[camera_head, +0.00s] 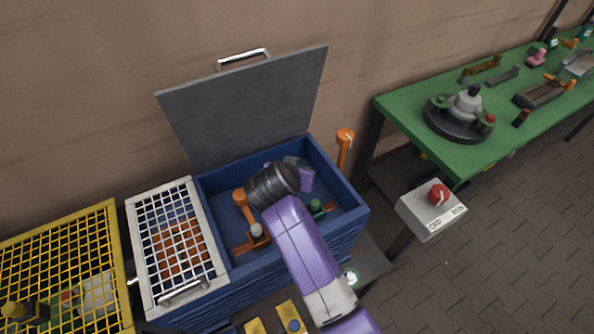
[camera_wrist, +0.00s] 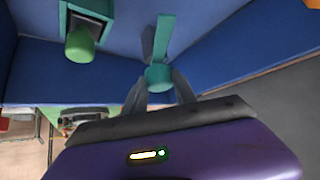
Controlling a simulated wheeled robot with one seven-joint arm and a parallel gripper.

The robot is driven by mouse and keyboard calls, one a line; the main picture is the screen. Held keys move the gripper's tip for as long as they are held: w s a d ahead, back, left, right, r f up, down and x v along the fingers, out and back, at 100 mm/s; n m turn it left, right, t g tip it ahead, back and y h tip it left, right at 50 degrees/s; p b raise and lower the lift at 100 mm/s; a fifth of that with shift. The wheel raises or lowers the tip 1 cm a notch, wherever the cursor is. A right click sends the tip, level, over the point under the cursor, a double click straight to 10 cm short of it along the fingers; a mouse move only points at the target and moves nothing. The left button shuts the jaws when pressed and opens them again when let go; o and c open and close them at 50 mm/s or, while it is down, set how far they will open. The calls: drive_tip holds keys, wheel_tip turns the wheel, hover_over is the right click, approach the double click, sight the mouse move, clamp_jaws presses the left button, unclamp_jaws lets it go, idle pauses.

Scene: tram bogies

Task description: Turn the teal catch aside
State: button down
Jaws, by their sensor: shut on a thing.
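In the wrist view the teal catch (camera_wrist: 164,38) is a flat bar with a round end, set against the blue inner wall of the box. My gripper (camera_wrist: 160,82) has its two grey fingers closed on the round end of the catch. The bar runs up and slightly right from the fingers. A green knob in a teal bracket (camera_wrist: 82,35) sits to its left, apart from the fingers. In the head view my arm reaches into the blue box (camera_head: 345,222), and my fingertips and the catch are hidden behind it. A green knob (camera_head: 316,205) shows just right of my arm.
The grey lid (camera_head: 245,108) stands open behind the box. Inside are an orange bracket with a grey knob (camera_head: 256,230) and a purple block (camera_head: 307,179). An orange post (camera_head: 345,150) stands at the back right. A white grid cover (camera_head: 150,240) lies left; a green table (camera_head: 420,125) stands right.

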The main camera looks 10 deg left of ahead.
drive_tip(key=c, duration=1)
unclamp_jaws()
drive_tip(key=d+v, duration=0.1)
drive_tip(key=v, duration=0.6)
drive_tip(key=shift+s+a+r+b, duration=0.2)
drive_tip(key=shift+s+a+b, duration=0.15)
drive_tip(key=shift+a, duration=0.2)
